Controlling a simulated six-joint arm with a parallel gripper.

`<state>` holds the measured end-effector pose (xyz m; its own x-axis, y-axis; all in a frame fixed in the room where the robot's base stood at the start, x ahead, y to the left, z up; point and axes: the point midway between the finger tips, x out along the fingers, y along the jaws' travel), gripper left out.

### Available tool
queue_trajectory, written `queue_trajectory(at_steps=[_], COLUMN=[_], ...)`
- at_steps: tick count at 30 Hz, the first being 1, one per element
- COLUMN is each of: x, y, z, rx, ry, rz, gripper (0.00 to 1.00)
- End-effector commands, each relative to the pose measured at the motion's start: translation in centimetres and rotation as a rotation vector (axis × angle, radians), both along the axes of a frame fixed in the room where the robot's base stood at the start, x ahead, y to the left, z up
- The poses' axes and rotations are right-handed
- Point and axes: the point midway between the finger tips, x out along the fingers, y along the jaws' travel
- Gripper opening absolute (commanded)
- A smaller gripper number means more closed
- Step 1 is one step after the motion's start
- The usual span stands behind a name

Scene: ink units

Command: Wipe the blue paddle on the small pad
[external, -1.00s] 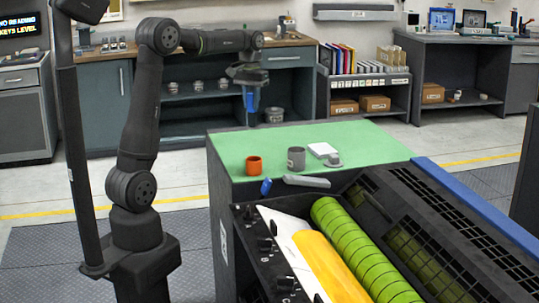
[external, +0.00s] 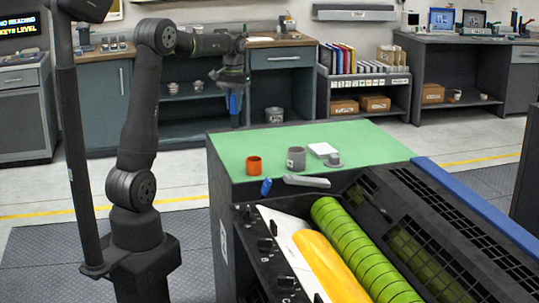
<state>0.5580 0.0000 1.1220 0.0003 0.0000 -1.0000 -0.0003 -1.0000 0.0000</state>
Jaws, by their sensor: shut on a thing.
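The small pad (external: 322,149) is a white square lying on the green top, to the right of the gripper and well apart from the paddle.
On the green top (external: 375,138) stand an orange cup (external: 254,165), a grey cup (external: 296,158) and a small grey cup (external: 333,160). A grey handle (external: 306,181) and a blue piece (external: 266,187) are at the front edge. A machine with a green roller (external: 350,235) is in front.

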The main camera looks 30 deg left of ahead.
Motion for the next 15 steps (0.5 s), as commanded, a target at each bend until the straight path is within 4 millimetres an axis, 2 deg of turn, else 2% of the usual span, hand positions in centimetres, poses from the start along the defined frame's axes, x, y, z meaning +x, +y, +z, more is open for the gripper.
queue_trajectory(at_steps=[4, 7, 11, 15], x=[0.3, 0.8, 1.6, 1.9], y=[-1.3, -4.0, -9.6, -16.3], z=[0.1, 0.4, 1.0, 2.0], rx=[-0.010, -0.034, -0.093, -0.180], ry=[-0.017, -0.052, -0.120, -0.192], rz=[-0.036, -0.115, -0.278, -0.466], gripper=[0.02, 0.02, 0.02, 0.02])
